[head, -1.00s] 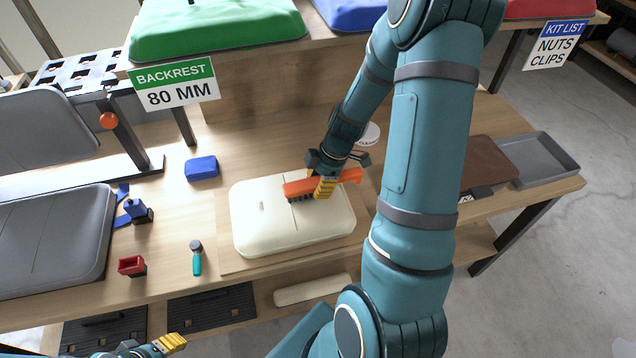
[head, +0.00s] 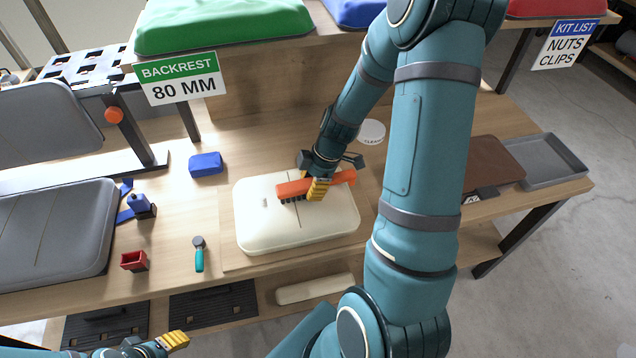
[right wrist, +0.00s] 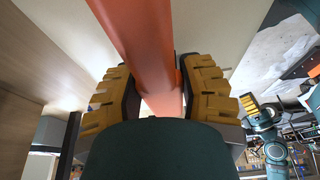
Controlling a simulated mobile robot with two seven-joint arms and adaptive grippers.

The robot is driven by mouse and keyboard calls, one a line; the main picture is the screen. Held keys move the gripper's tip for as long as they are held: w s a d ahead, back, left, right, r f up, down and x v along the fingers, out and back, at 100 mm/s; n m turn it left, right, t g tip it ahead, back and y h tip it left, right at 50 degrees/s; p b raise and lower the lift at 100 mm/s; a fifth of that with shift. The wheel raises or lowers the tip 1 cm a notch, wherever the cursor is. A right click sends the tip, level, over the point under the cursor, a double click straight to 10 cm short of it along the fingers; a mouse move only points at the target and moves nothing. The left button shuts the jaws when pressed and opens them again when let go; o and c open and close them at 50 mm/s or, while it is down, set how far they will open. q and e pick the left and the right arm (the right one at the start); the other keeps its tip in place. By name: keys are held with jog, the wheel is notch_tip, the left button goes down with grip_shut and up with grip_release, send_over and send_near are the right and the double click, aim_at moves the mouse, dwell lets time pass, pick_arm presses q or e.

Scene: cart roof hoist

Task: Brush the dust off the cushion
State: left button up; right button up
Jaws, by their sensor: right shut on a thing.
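The cream cushion (head: 330,222) lies flat on a wooden board on the bench in the head view. It has a thin seam line and a small mark near its left part; I cannot make out dust clearly. My right gripper (head: 318,188) is shut on the orange handle of a brush (head: 293,188), above the cushion's back half. The dark bristles point down at the cushion; I cannot tell if they touch. In the right wrist view the orange handle (right wrist: 145,45) runs between both yellow fingers (right wrist: 160,95). My left gripper (head: 174,341) is low at the left, away from the cushion; its opening is unclear.
A blue block (head: 206,164), a teal-handled tool (head: 199,255) and a red open box (head: 134,261) stand left of the cushion. A white round lid (head: 372,131) is behind it. Grey pads (head: 55,235) fill the far left. A grey tray (head: 553,160) lies at right.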

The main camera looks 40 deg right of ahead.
aim_at(288, 187)
jog(key=shift+w+a, duration=0.5)
jog(key=shift+a, duration=0.35)
jog(key=shift+w+a, duration=0.55)
jog(key=shift+a, duration=0.3)
jog(key=shift+w+a, duration=0.5)
jog(key=shift+a, duration=0.35)
jog(key=shift+w+a+p, duration=0.15)
jog(key=shift+w+a, duration=0.85)
jog(key=shift+a, duration=0.6)
jog(key=shift+w+a+p, duration=0.2)
jog(key=shift+w+a, duration=0.75)
jog(key=shift+a, duration=0.65)
jog(key=shift+w+a+p, duration=0.15)
jog(key=shift+w+a, duration=0.85)
jog(key=shift+a, duration=0.6)
